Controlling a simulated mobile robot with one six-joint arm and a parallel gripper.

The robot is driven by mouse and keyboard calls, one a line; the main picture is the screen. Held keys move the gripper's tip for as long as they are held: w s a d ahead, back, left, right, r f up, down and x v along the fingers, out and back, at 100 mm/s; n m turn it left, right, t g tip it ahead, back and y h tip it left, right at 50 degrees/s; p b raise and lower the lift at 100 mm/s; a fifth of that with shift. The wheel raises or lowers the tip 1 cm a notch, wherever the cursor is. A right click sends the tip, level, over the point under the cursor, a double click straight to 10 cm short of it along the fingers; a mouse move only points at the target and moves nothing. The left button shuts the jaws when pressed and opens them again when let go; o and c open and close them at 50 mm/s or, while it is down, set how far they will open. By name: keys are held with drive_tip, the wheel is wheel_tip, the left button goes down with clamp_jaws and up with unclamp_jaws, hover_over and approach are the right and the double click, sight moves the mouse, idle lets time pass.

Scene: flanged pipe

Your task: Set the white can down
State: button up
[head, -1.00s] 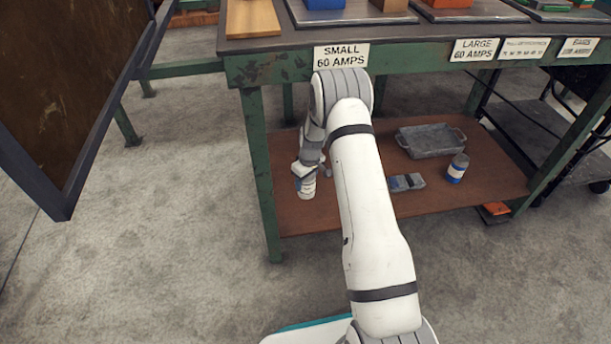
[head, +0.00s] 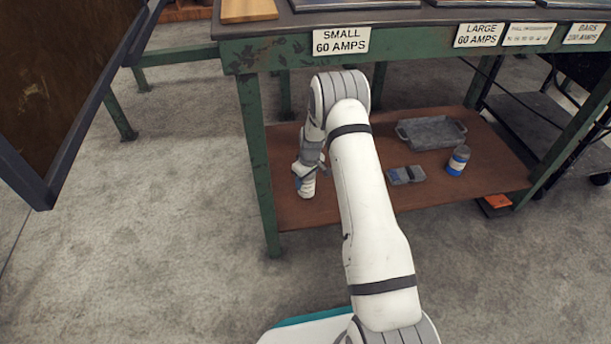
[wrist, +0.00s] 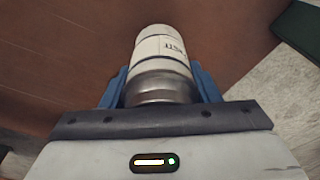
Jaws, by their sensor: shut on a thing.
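The white can (wrist: 161,48) has a printed label and a bare metal band at its near end. My gripper (wrist: 160,88) is shut on it, with a blue finger on each side in the wrist view. In the head view my gripper (head: 304,172) is low over the left part of the brown lower shelf (head: 350,208), and the can (head: 308,188) shows small at its end. I cannot tell whether the can touches the shelf.
A grey metal tray (head: 432,133), a grey and blue block (head: 406,175) and a blue and white can (head: 458,160) stand on the shelf's right part. A green table leg (head: 260,165) is close left of my gripper. The bench top (head: 400,16) is above.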

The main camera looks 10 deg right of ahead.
drive_tip(key=shift+f, duration=0.4)
drive_tip(key=shift+f+b, duration=0.5)
drive_tip(key=shift+f, duration=0.05)
drive_tip(key=o, duration=1.4)
drive_tip(key=r+p, duration=0.1)
drive_tip(key=r, duration=0.1)
drive_tip(key=r+p, duration=0.2)
drive_tip(key=r, duration=0.1)
drive_tip(key=r+p, duration=0.1)
drive_tip(key=r, duration=0.1)
drive_tip(key=shift+s+d+r, duration=0.2)
drive_tip(key=shift+s+r, duration=0.05)
drive_tip(key=shift+s, duration=0.15)
drive_tip(key=shift+s+f, duration=0.1)
